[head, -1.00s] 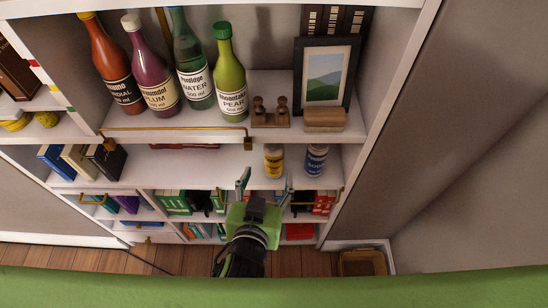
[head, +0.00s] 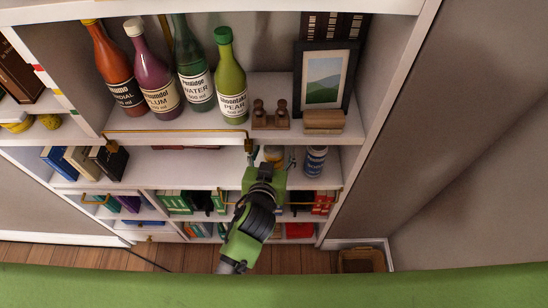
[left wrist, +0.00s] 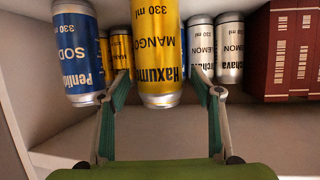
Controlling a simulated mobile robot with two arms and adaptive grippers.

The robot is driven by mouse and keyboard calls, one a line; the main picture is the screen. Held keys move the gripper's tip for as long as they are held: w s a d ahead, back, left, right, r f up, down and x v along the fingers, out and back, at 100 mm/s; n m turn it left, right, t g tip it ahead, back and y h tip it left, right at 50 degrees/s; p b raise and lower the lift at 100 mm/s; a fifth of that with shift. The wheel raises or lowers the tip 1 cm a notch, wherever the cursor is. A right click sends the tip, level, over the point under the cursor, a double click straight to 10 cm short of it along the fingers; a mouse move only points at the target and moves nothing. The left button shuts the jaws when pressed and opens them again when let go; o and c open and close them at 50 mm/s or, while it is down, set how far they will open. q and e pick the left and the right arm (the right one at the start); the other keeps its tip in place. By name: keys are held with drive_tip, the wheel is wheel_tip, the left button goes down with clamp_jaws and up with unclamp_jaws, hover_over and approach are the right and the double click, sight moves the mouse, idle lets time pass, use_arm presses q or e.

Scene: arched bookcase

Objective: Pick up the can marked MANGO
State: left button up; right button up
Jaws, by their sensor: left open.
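The yellow can marked MANGO (left wrist: 159,50) appears upside down in the left wrist view, in the middle. In the head view the yellow can (head: 273,152) stands on the middle shelf, its lower part hidden by my gripper. My left gripper (head: 271,162) is open in front of the shelf, with its fingertips to either side of the can. In the left wrist view the two fingers of the gripper (left wrist: 160,85) flank the can with gaps. I cannot tell how deep the can sits between them. My right gripper is not in view.
A blue SODA can (left wrist: 77,52) stands beside the MANGO can, to its right in the head view (head: 315,161). Bottles (head: 231,82) and a picture frame (head: 325,78) occupy the shelf above.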

use_arm(q)
drive_tip(key=shift+w+d+f, duration=0.1)
drive_tip(key=shift+w+f, duration=0.1)
drive_tip(key=shift+w, duration=0.3)
drive_tip(key=c, duration=1.5)
drive_tip(key=shift+r, duration=0.15)
